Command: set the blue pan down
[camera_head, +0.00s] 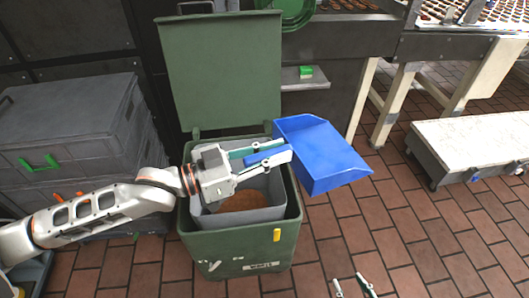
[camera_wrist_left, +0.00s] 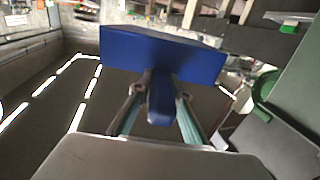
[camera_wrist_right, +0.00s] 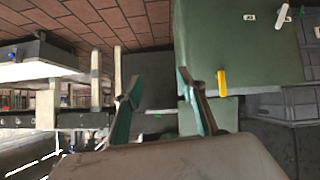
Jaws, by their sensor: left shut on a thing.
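The blue pan (camera_head: 322,153) is a scoop-like tray with a short handle, held in the air at the right side of the open green bin. My left gripper (camera_head: 268,156) is shut on its handle, above the bin's opening. In the left wrist view the pan (camera_wrist_left: 165,52) shows beyond the fingers, with the handle between them (camera_wrist_left: 160,105). My right gripper shows at the bottom edge of the head view (camera_head: 354,288). In the right wrist view its fingers (camera_wrist_right: 160,100) are apart with nothing held between them.
The green bin (camera_head: 238,247) stands with its lid (camera_head: 222,70) up and brown material (camera_head: 245,201) inside. Grey crates (camera_head: 75,125) are stacked left. A white low cart (camera_head: 470,145) stands right. The brick floor (camera_head: 400,225) between bin and cart is clear.

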